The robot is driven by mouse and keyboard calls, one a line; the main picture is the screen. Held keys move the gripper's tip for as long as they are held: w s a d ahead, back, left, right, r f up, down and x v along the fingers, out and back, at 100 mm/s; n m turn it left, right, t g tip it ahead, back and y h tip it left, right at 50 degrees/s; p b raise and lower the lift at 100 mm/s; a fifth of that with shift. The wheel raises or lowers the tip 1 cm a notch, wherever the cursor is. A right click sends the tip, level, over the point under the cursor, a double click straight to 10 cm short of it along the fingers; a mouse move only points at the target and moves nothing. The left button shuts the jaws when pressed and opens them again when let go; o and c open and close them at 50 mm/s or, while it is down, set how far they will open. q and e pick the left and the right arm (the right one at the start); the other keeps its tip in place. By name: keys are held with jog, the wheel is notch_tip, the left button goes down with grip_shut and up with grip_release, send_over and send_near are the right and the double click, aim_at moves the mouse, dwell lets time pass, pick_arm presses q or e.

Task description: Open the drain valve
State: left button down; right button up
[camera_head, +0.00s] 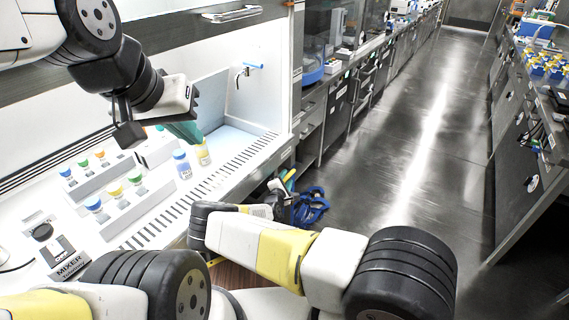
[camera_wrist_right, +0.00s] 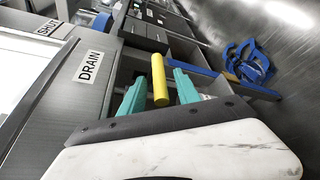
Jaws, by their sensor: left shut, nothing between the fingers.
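The drain valve's yellow handle (camera_wrist_right: 159,82) shows in the right wrist view, beside a grey panel with a DRAIN label (camera_wrist_right: 92,62). My right gripper (camera_wrist_right: 158,75) is open, its teal fingers on either side of the handle with gaps visible. Whether it touches the handle deeper in, I cannot tell. In the head view my right arm reaches low past the bench's front edge, and its gripper (camera_head: 287,184) is partly hidden by the arm. My left gripper (camera_head: 186,132) is shut and empty above the bench, close to a blue-capped bottle (camera_head: 182,164) and a yellow bottle (camera_head: 203,152).
A SHUT label (camera_wrist_right: 50,28) is on the panel. A blue coiled object (camera_head: 311,206) lies on the floor beyond my right gripper. Racks of capped vials (camera_head: 122,202) and a mixer (camera_head: 62,256) stand on the white bench. The aisle floor (camera_head: 410,140) is clear.

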jog(key=shift+w, duration=0.3)
grip_shut()
dwell(1.3)
